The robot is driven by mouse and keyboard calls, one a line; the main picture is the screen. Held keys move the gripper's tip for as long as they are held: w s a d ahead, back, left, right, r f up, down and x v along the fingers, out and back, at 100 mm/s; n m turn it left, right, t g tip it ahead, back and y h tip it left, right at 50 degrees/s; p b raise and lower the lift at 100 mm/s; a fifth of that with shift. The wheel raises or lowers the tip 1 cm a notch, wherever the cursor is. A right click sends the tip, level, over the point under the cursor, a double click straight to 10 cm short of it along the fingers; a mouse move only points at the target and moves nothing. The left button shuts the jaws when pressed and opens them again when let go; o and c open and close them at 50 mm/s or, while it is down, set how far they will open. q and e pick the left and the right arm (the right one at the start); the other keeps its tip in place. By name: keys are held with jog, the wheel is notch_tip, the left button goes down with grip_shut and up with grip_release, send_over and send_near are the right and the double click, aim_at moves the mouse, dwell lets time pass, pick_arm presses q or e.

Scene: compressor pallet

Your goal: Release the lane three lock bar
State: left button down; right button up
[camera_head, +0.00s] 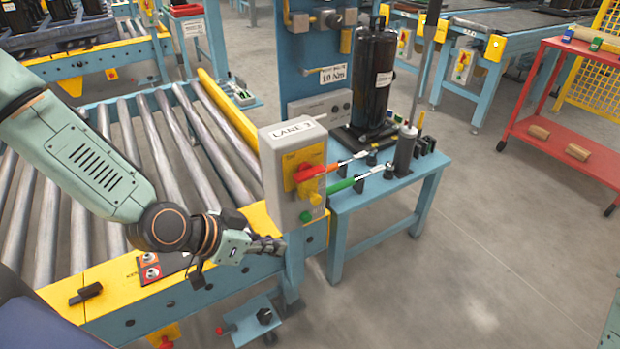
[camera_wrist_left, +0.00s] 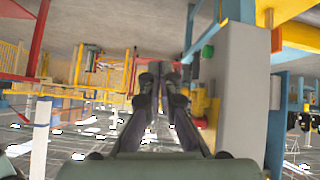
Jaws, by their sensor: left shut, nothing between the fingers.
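The grey LANE 3 control box (camera_head: 293,175) stands at the right front corner of the roller lane. My left gripper (camera_head: 272,245) is shut and empty, beside the box's lower left, in front of the yellow rail. In the left wrist view its fingers (camera_wrist_left: 166,100) are together, left of the grey box (camera_wrist_left: 240,85). A black handle (camera_head: 86,293) lies on the front rail at left. I cannot tell which part is the lock bar. My right gripper is not in view.
The roller lane (camera_head: 160,140) lies behind my left arm. A small blue pedal-like plate (camera_head: 252,322) with a black knob sits below the front rail. A blue bench (camera_head: 400,185) with a black cylinder (camera_head: 373,75) and tools stands right of the box.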

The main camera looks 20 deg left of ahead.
pick_arm(q)
jog(key=w+a+r+m+t+h+p, duration=0.1)
jog(key=w+r, duration=0.4)
jog(key=r, duration=0.6)
jog(key=m+t+p, duration=0.1)
jog(key=m+t, duration=0.1)
jog(key=shift+a+r+t+h, duration=0.15)
jog(key=shift+a+t+h, duration=0.15)
jog(key=shift+w, duration=0.1)
